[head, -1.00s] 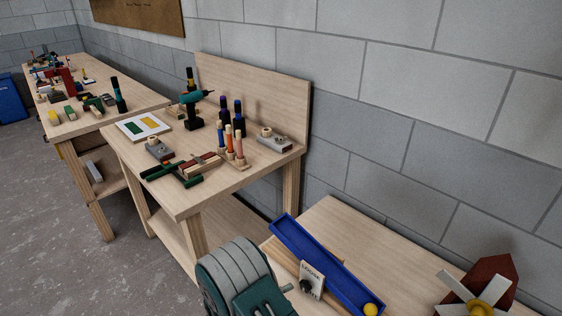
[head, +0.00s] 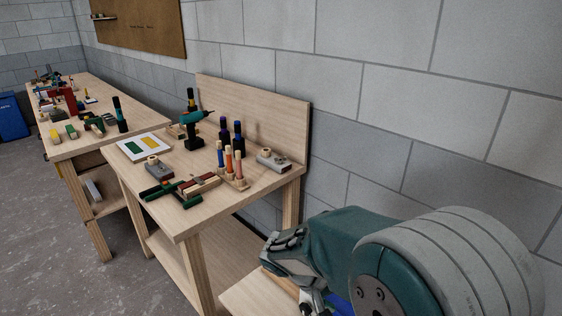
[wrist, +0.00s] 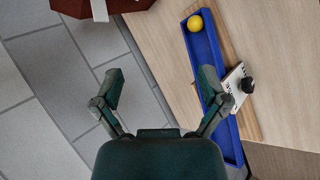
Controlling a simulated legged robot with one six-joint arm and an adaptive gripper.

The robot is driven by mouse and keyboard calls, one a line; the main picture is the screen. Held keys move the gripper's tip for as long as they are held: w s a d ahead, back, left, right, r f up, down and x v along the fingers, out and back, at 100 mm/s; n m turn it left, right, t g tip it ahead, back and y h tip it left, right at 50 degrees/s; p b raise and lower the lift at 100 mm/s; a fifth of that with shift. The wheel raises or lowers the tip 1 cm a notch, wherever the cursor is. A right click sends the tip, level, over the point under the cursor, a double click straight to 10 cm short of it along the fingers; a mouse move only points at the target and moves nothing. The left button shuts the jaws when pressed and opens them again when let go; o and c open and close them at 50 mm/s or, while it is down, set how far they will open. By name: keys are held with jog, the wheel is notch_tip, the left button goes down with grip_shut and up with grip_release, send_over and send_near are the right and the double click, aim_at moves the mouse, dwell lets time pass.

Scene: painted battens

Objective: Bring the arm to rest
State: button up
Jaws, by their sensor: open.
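My gripper (wrist: 160,84) is open in the wrist view, with its two dark green fingers spread apart and nothing held between them. The right finger overlaps the blue trough (wrist: 209,62) in the picture. I cannot tell the distance between them. In the head view my arm's teal and grey links fill the lower right, and the finger end is mostly hidden.
A cluttered bench (head: 180,222) stands left; a block wall (head: 430,110) runs behind.

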jog(key=s+d+r+m+t+y, duration=0.1)
jog(key=s+r+t+y, duration=0.4)
jog(key=s+r+y, duration=0.4)
jog(key=shift+s+d+r+t, duration=0.4)
jog(key=shift+s+r, duration=1.65)
jog(key=shift+s, duration=0.5)
